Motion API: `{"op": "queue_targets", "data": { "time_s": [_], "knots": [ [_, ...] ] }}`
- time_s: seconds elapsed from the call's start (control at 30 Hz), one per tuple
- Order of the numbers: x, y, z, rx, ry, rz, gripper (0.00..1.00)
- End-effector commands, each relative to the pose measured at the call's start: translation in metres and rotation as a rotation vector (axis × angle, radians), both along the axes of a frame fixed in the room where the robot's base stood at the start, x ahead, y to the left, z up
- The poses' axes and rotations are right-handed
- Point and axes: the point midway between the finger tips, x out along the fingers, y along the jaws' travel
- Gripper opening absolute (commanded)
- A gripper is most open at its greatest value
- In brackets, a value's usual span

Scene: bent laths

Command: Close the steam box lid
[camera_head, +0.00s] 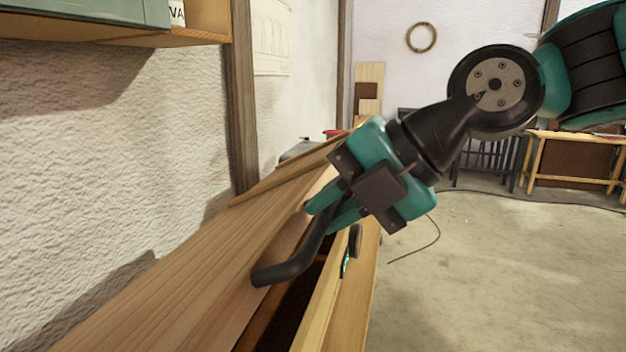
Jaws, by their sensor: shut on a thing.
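The steam box lid (185,265) is a long wooden board running from the near left to the far middle. It stands partly open, tilted above the steam box (352,300), with a dark gap between the lid and the box's front wall. A black bent handle (288,270) is on the lid's front edge. My gripper (325,205), green and dark, reaches in from the upper right and is shut on the handle. Its fingers hide the handle's far end.
The textured wall (110,170) stands close on the left, with a wooden shelf (170,38) overhead. A small dark fitting with a green glow (346,262) is at the box's front. Open floor (480,270) lies to the right. A black stand (490,160) and a wooden table (570,160) stand behind.

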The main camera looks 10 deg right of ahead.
Motion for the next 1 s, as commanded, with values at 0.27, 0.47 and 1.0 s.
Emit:
{"op": "queue_targets", "data": {
  "time_s": [0.27, 0.47, 1.0],
  "knots": [
    [-0.005, -0.01, -0.026, -0.001, 0.003, -0.006, 0.0],
    [-0.012, -0.02, -0.056, 0.001, 0.004, -0.005, 0.0],
    [-0.018, -0.031, -0.107, 0.0, 0.004, -0.004, 0.0]
  ]
}}
